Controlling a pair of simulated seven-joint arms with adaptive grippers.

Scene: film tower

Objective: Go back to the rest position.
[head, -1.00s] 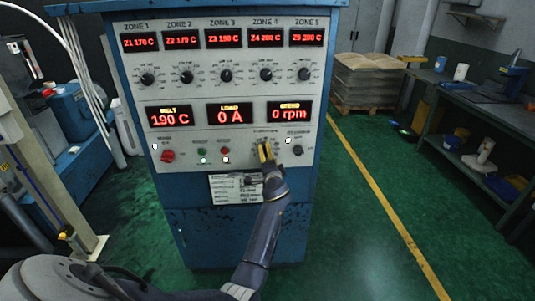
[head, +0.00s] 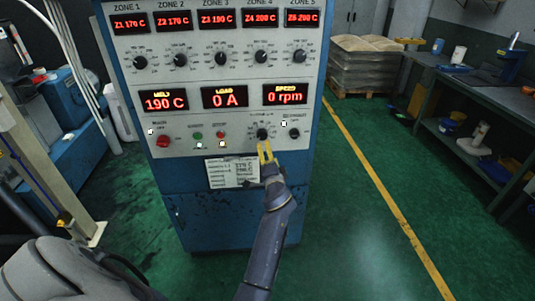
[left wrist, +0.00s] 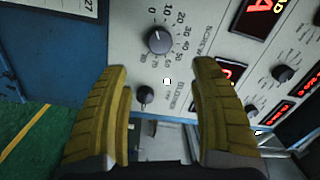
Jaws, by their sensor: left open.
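My left gripper (head: 266,150) is in front of the lower right of the blue-and-white control cabinet's panel (head: 222,68), just below the screw speed knob (head: 263,134) in the head view. In the left wrist view my yellow fingers (left wrist: 162,90) are spread apart with nothing between them. The black screw speed knob also shows there (left wrist: 159,40), beyond the fingertips and clear of them. The speed display (head: 286,95) reads 0 rpm. My right gripper is not in view.
A label sheet (head: 232,173) is on the cabinet below the panel. A workbench (head: 480,140) stands at the right, and a pallet of sacks (head: 368,65) behind. A metal post (head: 45,150) stands at the left. The green floor right of the cabinet is clear.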

